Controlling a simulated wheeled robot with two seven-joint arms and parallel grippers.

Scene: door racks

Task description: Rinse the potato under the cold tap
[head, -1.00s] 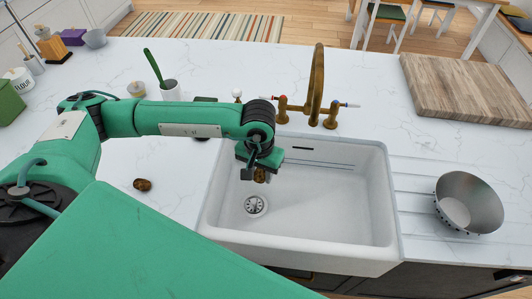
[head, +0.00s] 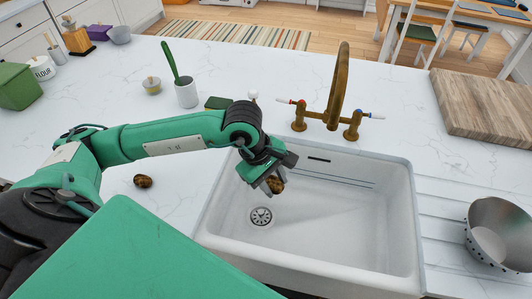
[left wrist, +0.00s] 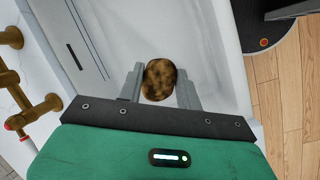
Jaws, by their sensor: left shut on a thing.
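My left gripper (head: 271,183) is shut on a brown, mottled potato (head: 277,185). It holds it over the left half of the white sink (head: 345,215), above and near the drain (head: 262,217). In the left wrist view the potato (left wrist: 160,80) sits between the two grey fingers. The brass tap (head: 337,85) stands behind the sink, with its spout to the right of and beyond the potato. Its left handle (head: 285,101) has a red mark and its right, cold handle (head: 368,115) a blue one. No water shows. My right gripper is out of view.
Another brown potato (head: 142,181) lies on the counter left of the sink. A metal colander (head: 498,228) stands on the right drainboard. A wooden board (head: 485,105) lies behind it. A white crock (head: 186,94) with a green-handled utensil stands at the back left.

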